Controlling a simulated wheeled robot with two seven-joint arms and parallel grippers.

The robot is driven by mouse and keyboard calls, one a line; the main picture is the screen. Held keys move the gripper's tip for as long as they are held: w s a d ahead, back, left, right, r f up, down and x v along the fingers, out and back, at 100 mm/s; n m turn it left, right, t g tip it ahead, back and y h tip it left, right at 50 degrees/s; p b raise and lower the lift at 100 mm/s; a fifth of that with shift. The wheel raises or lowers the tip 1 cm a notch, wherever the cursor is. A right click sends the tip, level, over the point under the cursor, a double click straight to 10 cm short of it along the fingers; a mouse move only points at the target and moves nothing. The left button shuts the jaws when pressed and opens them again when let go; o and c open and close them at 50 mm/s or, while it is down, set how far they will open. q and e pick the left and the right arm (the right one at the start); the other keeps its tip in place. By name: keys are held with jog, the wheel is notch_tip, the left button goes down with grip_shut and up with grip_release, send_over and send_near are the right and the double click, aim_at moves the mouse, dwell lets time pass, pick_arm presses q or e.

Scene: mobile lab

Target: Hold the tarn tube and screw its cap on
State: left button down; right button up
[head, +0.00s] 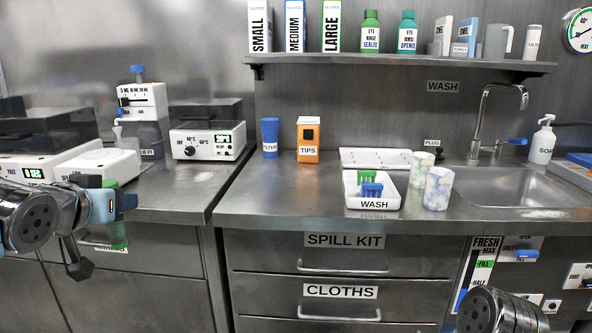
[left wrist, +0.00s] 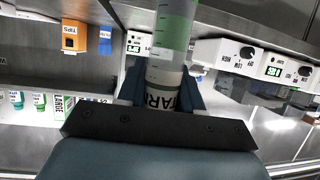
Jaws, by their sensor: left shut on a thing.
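The tarn tube (head: 118,236), clear with green contents, is held near upright in front of the left counter's edge. In the left wrist view the tube (left wrist: 172,38) shows scale marks and a label with the letters TAR. My left gripper (head: 112,204) is shut around the tube at the label, and its jaws (left wrist: 160,97) flank it on both sides. The tube's mouth end is hidden behind the gripper in the wrist view. I cannot make out its cap. Only a link of my right arm shows at the lower right of the head view; its gripper is out of view.
Left counter devices include a white heater (head: 208,140) and a bottle-top dispenser (head: 142,103). The middle counter holds a blue filter cup (head: 270,138), an orange tips box (head: 308,140), a white wash tray (head: 373,201) and two marbled cups (head: 438,188). A sink (head: 515,187) lies right.

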pick_arm(q)
jog(key=d+f+m+h, duration=0.1)
jog(key=d+f, duration=0.2)
jog(key=f, duration=0.8)
jog(key=w+d+f+m+h, duration=0.1)
jog(key=d+f, duration=0.3)
jog(key=f, duration=0.6)
jog(key=w+d+f+m+h, duration=0.1)
jog(key=d+f, duration=0.3)
jog(key=f, duration=0.7)
jog(key=shift+f+m+g+h, duration=0.3)
jog(key=shift+m+h, duration=0.2)
jog(key=shift+h, duration=0.2)
jog(key=shift+r, duration=0.1)
jog(key=shift+r, duration=0.1)
jog(key=d+f+m+g+h, duration=0.5)
jog(key=d+f+m+h, duration=0.2)
jog(key=d+f, duration=0.5)
jog(key=d, duration=0.3)
jog(key=shift+d+f+m+g, duration=0.2)
jog(key=shift+d+m+g, duration=0.1)
jog(key=shift+d+m, duration=0.1)
